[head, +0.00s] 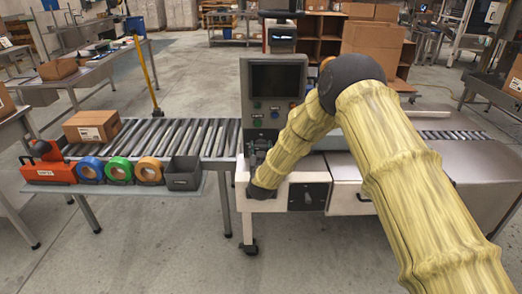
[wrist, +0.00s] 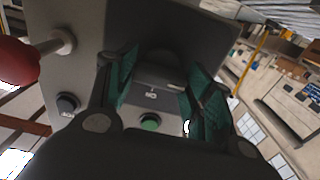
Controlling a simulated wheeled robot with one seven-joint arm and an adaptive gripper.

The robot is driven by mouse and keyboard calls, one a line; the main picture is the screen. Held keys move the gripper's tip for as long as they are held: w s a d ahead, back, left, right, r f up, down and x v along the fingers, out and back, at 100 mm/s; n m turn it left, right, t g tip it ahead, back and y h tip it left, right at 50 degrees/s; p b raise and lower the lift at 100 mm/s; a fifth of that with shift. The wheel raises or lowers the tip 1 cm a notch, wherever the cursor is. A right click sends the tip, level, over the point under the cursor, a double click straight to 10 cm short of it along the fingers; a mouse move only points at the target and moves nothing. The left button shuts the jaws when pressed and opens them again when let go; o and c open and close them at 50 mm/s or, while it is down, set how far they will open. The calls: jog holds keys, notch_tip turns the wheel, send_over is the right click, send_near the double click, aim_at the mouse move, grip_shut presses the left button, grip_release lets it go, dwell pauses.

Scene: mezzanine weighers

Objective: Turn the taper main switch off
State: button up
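A grey control panel (head: 273,92) with a dark screen and several buttons stands on the taper. My gripper (head: 257,152) is at the panel's lower left, partly hidden by my wrist. In the wrist view, my gripper (wrist: 162,85) is open, its green-padded fingers on either side of a dark switch-like part (wrist: 158,72) with a small white label. I cannot tell whether the fingers touch it. A green button (wrist: 149,122) lies just below the label. A black rotary switch (head: 308,196) is on the taper's white front, right of my wrist; its setting is unclear.
A roller conveyor (head: 190,137) carries a cardboard box (head: 92,126) to the left. An orange tape dispenser (head: 48,170), tape rolls (head: 119,169) and a dark bin (head: 183,173) line its front shelf. In the wrist view, a red knob (wrist: 16,62) sticks out near the left finger.

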jog(key=o, duration=0.4)
jog(key=shift+s, duration=0.15)
jog(key=s, duration=1.1)
jog(key=shift+s, duration=0.4)
jog(key=shift+f, duration=0.1)
